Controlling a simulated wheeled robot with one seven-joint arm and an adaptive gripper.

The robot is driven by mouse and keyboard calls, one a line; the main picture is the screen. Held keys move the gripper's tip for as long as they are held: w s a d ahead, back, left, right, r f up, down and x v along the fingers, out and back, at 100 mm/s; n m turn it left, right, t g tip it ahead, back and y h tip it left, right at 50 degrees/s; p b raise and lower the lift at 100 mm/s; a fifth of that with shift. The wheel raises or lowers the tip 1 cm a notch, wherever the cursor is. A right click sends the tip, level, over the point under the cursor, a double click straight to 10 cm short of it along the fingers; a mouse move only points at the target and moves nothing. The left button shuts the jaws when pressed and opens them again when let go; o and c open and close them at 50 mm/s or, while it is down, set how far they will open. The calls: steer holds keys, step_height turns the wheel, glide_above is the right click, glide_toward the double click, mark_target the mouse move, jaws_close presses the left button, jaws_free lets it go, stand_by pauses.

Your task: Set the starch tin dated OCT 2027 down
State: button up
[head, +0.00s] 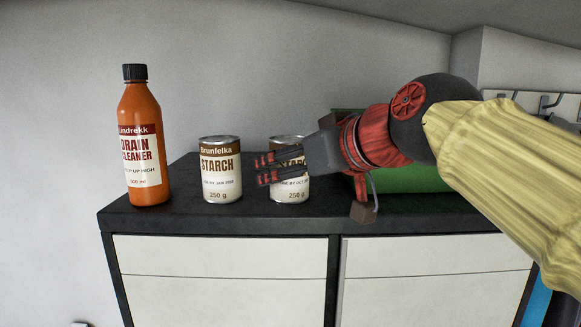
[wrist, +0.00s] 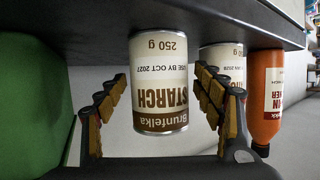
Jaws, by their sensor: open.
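The starch tin dated OCT 2027 (head: 291,196) stands upright on the dark top of the chest, partly hidden behind my gripper in the head view. In the wrist view, which is upside down, the same tin (wrist: 160,75) shows its label clearly, with its base at the dark surface. My gripper (head: 264,169) is open, with one finger on each side of the tin in the wrist view; a gap shows at the left finger, and contact at the right one is unclear. A second starch tin (head: 222,172), dated JAN, stands to the left.
An orange drain cleaner bottle (head: 143,150) stands at the left end of the chest top (head: 245,222). A green box-like object (head: 405,178) is to the right, partly behind my arm. The wall is behind. Bare top shows along the front edge.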

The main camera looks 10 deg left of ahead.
steer(key=b+v, duration=0.2)
steer(key=v, duration=1)
